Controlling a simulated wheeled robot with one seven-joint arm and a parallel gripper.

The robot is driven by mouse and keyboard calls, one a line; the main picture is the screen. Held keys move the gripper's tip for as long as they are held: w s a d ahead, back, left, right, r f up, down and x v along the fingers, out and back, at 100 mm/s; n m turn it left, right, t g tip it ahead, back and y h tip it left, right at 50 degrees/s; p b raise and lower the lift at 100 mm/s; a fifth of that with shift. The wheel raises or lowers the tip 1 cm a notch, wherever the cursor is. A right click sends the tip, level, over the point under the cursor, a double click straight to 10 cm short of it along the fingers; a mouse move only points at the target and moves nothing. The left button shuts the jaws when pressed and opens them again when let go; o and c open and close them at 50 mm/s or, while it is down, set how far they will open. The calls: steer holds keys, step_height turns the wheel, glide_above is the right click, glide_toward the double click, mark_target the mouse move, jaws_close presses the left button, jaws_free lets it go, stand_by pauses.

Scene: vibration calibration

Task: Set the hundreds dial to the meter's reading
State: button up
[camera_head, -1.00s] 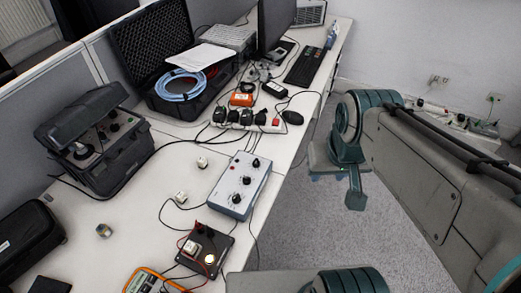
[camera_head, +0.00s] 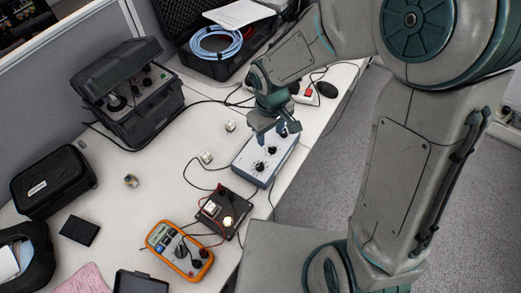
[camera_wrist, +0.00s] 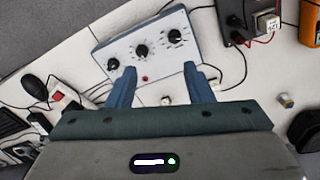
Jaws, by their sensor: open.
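A pale blue-grey box (camera_head: 249,169) with a row of three black dials lies near the table's front edge. In the wrist view the box (camera_wrist: 160,66) shows its left dial (camera_wrist: 113,63), middle dial (camera_wrist: 141,51) and right dial (camera_wrist: 174,36). Labels are too small to read, so I cannot tell which is the hundreds dial. My gripper (camera_head: 276,133) is over the far end of the box, fingers pointing down. In the wrist view my gripper (camera_wrist: 160,87) is open and empty. The orange meter (camera_head: 180,249) lies at lower middle; its reading is illegible.
A black board (camera_head: 225,211) with a lit round part and wires sits between meter and box. Small white blocks (camera_head: 206,157) stand left of the box. A black case (camera_head: 130,95), a pouch (camera_head: 52,182) and a cable-filled case (camera_head: 187,60) stand farther back. Cables cross the table.

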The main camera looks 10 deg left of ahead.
mark_target(260, 164)
steer(key=shift+n, duration=0.5)
steer(key=a+f, duration=0.1)
steer(key=f, duration=0.9)
steer(key=a+f+p, duration=0.1)
steer(key=f, duration=0.4)
steer(key=shift+s+a+f, duration=0.3)
steer(key=shift+a+f, duration=0.05)
steer(key=shift+f, duration=0.05)
steer(key=c, duration=1)
